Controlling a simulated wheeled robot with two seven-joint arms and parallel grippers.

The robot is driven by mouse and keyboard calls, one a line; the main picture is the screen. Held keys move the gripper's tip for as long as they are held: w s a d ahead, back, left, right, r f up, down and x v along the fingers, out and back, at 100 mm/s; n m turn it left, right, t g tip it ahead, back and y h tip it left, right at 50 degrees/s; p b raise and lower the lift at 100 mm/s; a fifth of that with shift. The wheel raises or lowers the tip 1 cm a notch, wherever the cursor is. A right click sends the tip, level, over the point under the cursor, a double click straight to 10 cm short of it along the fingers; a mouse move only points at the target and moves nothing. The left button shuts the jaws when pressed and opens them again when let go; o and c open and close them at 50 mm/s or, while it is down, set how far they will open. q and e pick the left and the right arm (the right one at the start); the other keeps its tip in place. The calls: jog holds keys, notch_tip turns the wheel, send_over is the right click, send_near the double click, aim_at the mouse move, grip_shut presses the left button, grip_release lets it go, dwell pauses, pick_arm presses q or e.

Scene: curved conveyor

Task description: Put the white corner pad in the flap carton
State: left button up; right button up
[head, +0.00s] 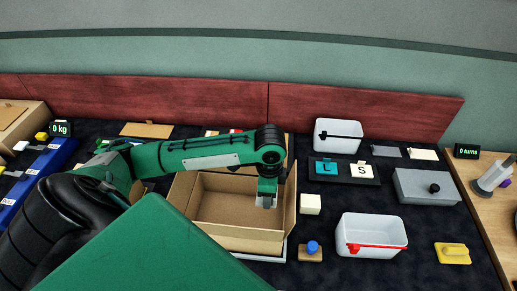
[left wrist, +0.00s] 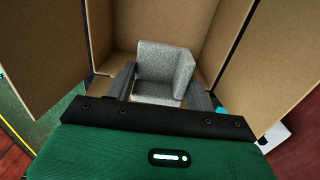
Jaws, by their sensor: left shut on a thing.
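The white corner pad (left wrist: 165,70), speckled pale grey with upright walls meeting at a corner, sits between the two fingers of my left gripper (left wrist: 165,90) in the left wrist view. The gripper is shut on it. The flap carton (head: 235,236) is brown, open at the top, with its flaps spread. It also surrounds the pad in the left wrist view (left wrist: 120,30). In the head view my left gripper (head: 266,201) points down inside the carton's right part. Whether the pad touches the carton floor cannot be told. My right gripper is not in view.
A cream block (head: 310,204) stands just right of the carton. A white bin with a red handle (head: 372,236) and a blue-knobbed block (head: 312,250) lie further right. Another white bin (head: 338,136) and a grey box (head: 427,187) stand behind. My left arm covers the carton's back left.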

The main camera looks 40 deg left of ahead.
aim_at(266, 224)
pick_arm(q)
notch_tip(266, 224, down, 16)
jog(key=shift+r+p, duration=0.15)
jog(key=shift+p, duration=0.55)
jog(key=o, duration=0.9)
jog(key=shift+o, duration=0.2)
notch_tip(266, 224, up, 12)
jog(key=shift+r+b, duration=0.1)
jog(key=shift+b, duration=0.45)
